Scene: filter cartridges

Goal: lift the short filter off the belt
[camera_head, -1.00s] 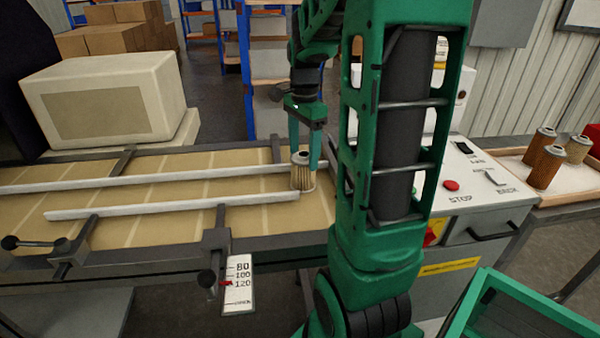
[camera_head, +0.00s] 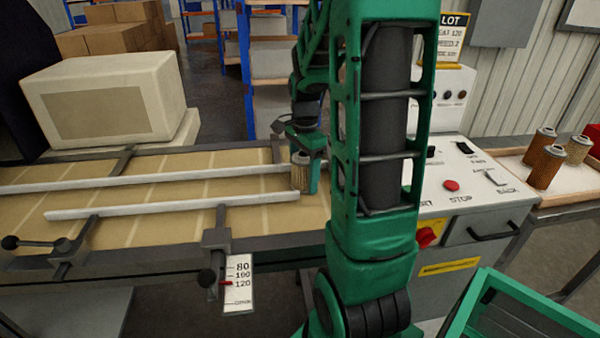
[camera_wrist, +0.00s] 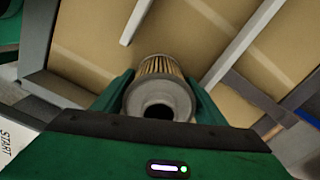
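The short filter (camera_head: 300,174), with a pleated tan body and grey end cap, stands upright on the belt (camera_head: 150,215) near its right end, by the end of the front rail. My gripper (camera_head: 307,172) is low over it, with a green finger at its right side. In the wrist view the filter (camera_wrist: 158,95) sits between my two fingers (camera_wrist: 160,90), its round cap and dark hole facing the camera. The fingers lie very close to its sides; I cannot tell whether they press on it.
Two pale guide rails (camera_head: 170,205) run along the belt. A control box (camera_head: 465,185) stands to the right, with a tray (camera_head: 515,165) of brown filters beyond it. A green crate (camera_head: 520,315) is at the lower right. A large cream box (camera_head: 105,95) stands behind the belt.

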